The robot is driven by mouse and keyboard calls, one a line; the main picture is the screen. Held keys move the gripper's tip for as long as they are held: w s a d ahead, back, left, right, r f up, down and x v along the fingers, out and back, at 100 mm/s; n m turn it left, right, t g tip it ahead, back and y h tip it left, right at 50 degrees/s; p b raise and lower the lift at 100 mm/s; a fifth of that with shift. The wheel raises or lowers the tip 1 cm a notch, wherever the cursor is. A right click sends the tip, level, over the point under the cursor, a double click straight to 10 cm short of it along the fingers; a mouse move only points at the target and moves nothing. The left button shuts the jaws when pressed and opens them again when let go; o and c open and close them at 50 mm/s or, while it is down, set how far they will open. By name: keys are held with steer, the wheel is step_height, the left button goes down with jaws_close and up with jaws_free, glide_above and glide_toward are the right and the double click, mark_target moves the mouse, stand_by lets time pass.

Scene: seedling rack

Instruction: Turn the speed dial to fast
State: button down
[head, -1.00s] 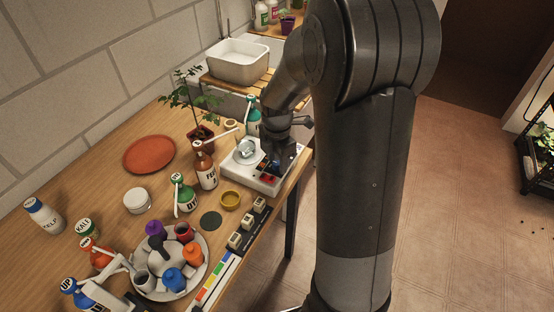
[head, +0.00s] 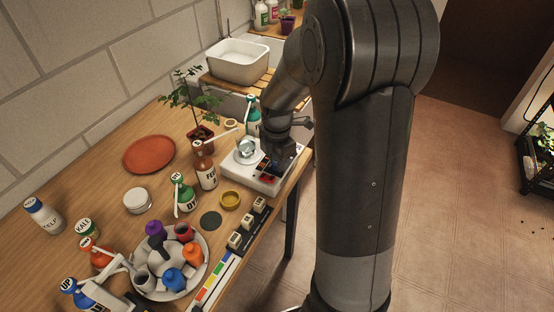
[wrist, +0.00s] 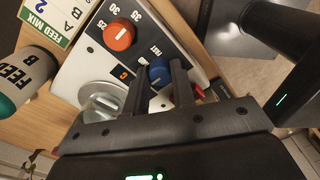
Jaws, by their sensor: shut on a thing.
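The white control unit (head: 248,180) stands near the right edge of the wooden bench in the head view. In the wrist view its panel (wrist: 88,68) shows a blue dial (wrist: 159,70) with a white pointer mark and small lettering beside it that seems to include "FAST". My gripper (wrist: 159,77) has one finger on each side of the blue dial and is shut on it. An orange dial (wrist: 119,36) marked 25, 30, 35 sits next to it. In the head view my gripper (head: 274,164) is over the unit and partly hides the dials.
A clear round part (wrist: 101,101) on the unit is close to my fingers. A feed bottle (wrist: 30,72) is at the wrist view's left.

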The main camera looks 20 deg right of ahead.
steer(key=shift+m, duration=0.3)
steer(key=m, duration=1)
steer(key=shift+a+m, duration=0.1)
steer(key=shift+m, duration=0.3)
steer(key=m, duration=1.1)
steer(key=c, duration=1.2)
jaws_free()
